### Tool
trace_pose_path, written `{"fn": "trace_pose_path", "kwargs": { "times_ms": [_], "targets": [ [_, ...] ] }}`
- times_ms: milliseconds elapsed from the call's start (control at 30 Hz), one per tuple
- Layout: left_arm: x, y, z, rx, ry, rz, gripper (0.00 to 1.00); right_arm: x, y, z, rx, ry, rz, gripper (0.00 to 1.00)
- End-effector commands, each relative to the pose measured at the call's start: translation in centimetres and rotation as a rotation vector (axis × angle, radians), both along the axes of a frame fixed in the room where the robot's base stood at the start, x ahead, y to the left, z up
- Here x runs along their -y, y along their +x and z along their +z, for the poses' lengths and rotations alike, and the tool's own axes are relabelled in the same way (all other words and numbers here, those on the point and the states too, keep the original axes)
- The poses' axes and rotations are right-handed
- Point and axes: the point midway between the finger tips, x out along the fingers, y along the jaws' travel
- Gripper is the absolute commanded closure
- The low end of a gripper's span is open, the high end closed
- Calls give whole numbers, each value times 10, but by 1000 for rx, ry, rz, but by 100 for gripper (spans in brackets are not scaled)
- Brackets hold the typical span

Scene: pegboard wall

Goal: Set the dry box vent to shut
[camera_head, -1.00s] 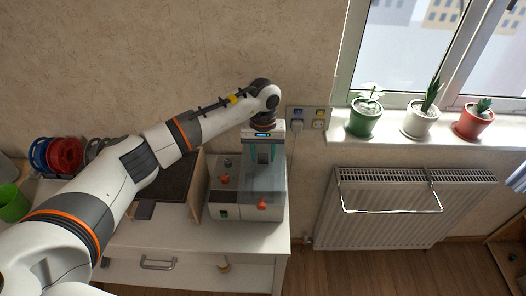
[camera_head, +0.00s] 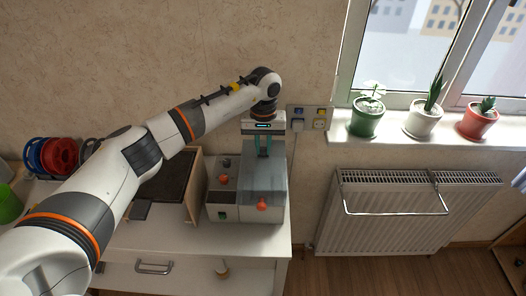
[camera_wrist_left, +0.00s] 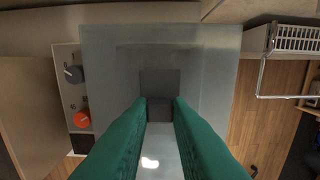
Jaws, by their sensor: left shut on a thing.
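The dry box (camera_head: 222,200) stands on the white cabinet, a pale grey unit with a smoky, see-through cover on its right part. It has an orange knob (camera_head: 262,204) in front and dark and orange knobs on its left panel. In the left wrist view, a dark grey square piece (camera_wrist_left: 160,82), which looks like the vent slide, lies on the box top (camera_wrist_left: 105,60). My left gripper (camera_head: 264,154) points down over the box, its green fingers (camera_wrist_left: 160,101) shut on a small dark tab at that piece. The exact grip is partly hidden. My right gripper is not in view.
Wall sockets (camera_head: 310,117) with a plug are behind right. A radiator (camera_head: 400,212) and potted plants (camera_head: 422,121) on the sill are to the right. Spools (camera_head: 60,156) sit at left.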

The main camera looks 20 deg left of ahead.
Motion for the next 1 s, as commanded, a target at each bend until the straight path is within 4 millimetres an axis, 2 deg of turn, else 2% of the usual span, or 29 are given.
{"fn": "trace_pose_path", "kwargs": {
  "times_ms": [167, 200, 300, 667, 767, 1000],
  "targets": [
    [-1, 2, 3, 9, 1, 3, 100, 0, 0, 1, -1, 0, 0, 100],
    [-2, 2, 3, 10, 2, 3, 77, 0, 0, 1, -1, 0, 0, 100],
    [-1, 2, 3, 8, 0, 3, 61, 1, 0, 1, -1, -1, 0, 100],
    [-1, 1, 6, 7, 0, 1, 60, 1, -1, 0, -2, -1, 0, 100],
    [-1, 2, 18, 9, -1, 1, 60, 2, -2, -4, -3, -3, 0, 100],
    [-1, 3, 68, 11, 0, 3, 60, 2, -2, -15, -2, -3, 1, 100]
  ]
}}
